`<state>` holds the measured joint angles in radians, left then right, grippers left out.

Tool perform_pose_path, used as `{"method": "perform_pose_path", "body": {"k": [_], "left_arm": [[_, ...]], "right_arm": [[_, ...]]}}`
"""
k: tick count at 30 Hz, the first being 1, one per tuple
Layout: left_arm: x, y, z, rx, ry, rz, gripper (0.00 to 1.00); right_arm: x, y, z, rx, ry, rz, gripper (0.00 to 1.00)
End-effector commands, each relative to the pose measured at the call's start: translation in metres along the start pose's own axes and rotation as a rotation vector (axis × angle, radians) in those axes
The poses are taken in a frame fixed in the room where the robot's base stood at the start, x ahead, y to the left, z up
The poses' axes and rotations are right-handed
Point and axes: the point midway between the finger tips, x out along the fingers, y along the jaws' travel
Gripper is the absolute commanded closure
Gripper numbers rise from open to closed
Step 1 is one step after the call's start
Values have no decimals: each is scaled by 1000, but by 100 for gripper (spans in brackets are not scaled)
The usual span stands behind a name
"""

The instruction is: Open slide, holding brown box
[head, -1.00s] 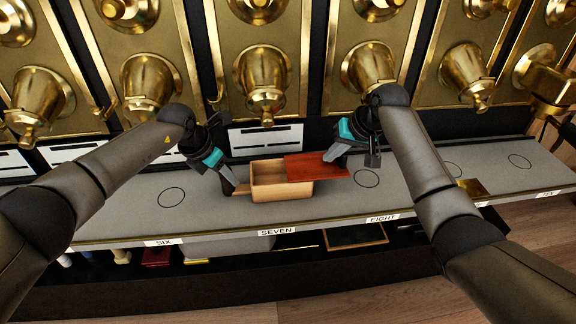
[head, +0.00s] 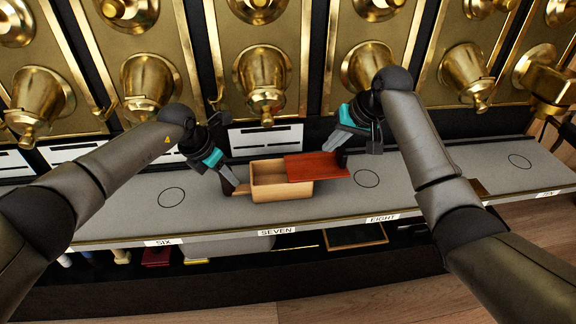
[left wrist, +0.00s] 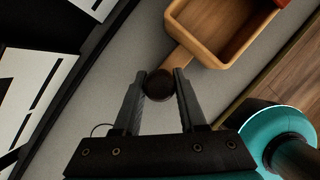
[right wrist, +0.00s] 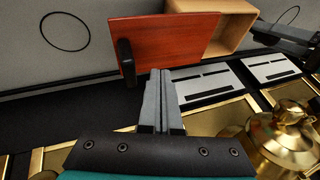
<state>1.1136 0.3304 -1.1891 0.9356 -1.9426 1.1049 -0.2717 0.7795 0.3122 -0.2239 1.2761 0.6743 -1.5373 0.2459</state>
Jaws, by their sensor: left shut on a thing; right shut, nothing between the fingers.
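The light brown wooden box (head: 280,190) stands on the grey shelf above the label SEVEN. Its red-brown slide lid (head: 316,168) is drawn to the right, so the left part of the box is open and looks empty inside. My left gripper (head: 234,188) is shut on the box's dark round knob (left wrist: 159,85), at the end of a wooden handle on its left side. My right gripper (head: 340,155) is shut and empty, behind the lid's right end. In the right wrist view its closed fingers (right wrist: 160,78) are beside the lid's dark handle (right wrist: 127,62), apart from it.
Brass dispensers (head: 262,80) line the wall behind the shelf. White label cards (head: 266,138) sit below them. The grey shelf (head: 130,205) has drawn circles and is clear on both sides of the box. A lower shelf holds small items.

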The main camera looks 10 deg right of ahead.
Motion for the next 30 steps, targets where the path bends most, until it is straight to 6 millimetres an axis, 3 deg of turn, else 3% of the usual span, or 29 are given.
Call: {"method": "perform_pose_path", "body": {"k": [18, 30], "left_arm": [[2, -1, -4, 0, 9, -2, 100], [3, -1, -4, 0, 9, -2, 100]], "right_arm": [[-29, -22, -12, -1, 0, 0, 100], [-29, -22, -12, 0, 0, 0, 100]]}}
